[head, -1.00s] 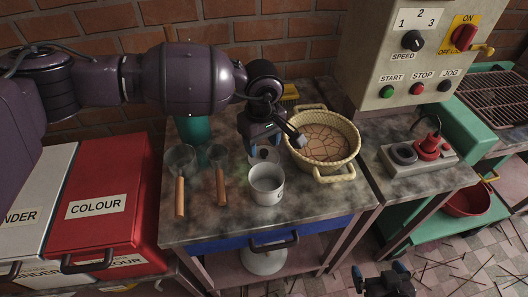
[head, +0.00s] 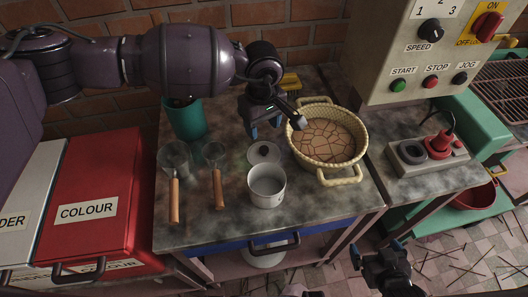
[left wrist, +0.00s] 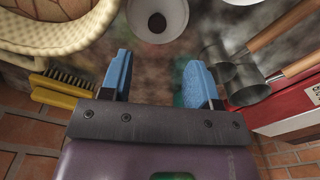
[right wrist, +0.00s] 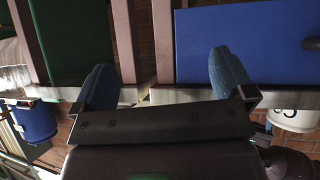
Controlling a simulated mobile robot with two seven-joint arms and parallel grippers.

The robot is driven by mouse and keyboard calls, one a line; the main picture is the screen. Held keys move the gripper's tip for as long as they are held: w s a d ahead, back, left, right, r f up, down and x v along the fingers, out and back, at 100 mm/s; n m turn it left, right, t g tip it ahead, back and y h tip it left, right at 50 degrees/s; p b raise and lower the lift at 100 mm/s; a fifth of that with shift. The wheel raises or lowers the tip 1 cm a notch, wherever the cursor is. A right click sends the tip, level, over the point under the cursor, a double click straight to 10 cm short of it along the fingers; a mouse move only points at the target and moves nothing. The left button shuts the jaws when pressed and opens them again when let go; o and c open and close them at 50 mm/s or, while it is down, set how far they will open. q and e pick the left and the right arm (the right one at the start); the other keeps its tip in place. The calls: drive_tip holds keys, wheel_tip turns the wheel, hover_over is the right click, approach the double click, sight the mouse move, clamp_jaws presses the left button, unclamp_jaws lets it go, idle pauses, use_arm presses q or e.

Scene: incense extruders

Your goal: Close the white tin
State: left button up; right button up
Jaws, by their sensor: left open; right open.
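The white tin (head: 267,188) stands upright and uncovered on the worktop in the head view. Its round lid (head: 264,155), with a dark knob, lies just behind it, apart from the rim. My left gripper (head: 268,128) is open and empty, above and behind the lid. In the left wrist view, a white round thing with a dark brown middle (left wrist: 157,18) shows beyond the open fingers (left wrist: 160,80); I cannot tell whether it is lid or tin. My right gripper (head: 378,252) is open and empty, low in front of the table; it also shows in the right wrist view (right wrist: 162,82).
A wicker basket (head: 353,168) stands close to the tin's right. Two wooden-handled scoops (head: 174,158) (head: 213,153) lie to its left. A teal cup (head: 187,120) stands at the back left. The worktop in front of the tin is clear.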

use_arm(q)
hover_over(264, 148)
drive_tip(key=shift+s+a+f, duration=0.15)
drive_tip(key=shift+f, duration=2.2)
drive_tip(key=shift+f+b, duration=0.4)
drive_tip(key=shift+f, duration=2.2)
drive_tip(key=c, duration=1)
